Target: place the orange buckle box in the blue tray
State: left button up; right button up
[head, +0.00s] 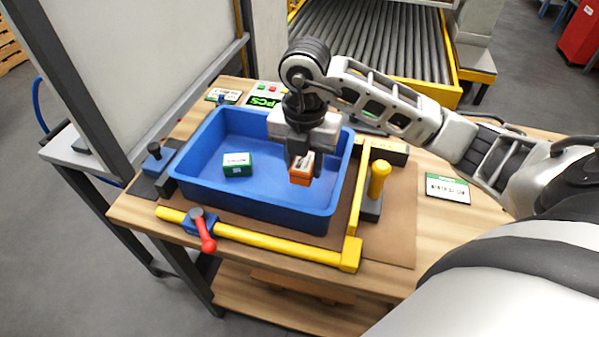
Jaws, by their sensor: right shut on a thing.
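The blue tray (331,213) sits on the wooden table, inside a yellow frame. The orange buckle box (300,177) is in my right gripper (301,160), whose arm comes in from the right. The gripper points down over the right part of the tray and is shut on the box. The box is over the tray's inside; I cannot tell whether it touches the floor. The upper part of the box is hidden by the fingers. My left gripper is not in view.
A green box (237,165) with a white label lies in the tray's left part. A yellow bar (270,239) with a red-handled clamp (203,230) runs along the tray's front. A yellow-handled clamp (378,180) stands to the right. A roller conveyor (370,45) is behind.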

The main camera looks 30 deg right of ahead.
aim_at(300, 164)
jog(key=w+f, duration=0.2)
jog(key=shift+w+d+f, duration=0.1)
jog(key=shift+d+f, duration=0.25)
jog(key=shift+f, duration=0.05)
jog(key=shift+f+p, duration=0.35)
jog(key=shift+f, duration=1.15)
jog(key=shift+f, duration=0.2)
jog(key=o, duration=1.1)
jog(key=shift+c, duration=0.2)
notch_tip(300, 164, up, 12)
jog(key=shift+r, duration=0.25)
jog(key=shift+f, duration=0.1)
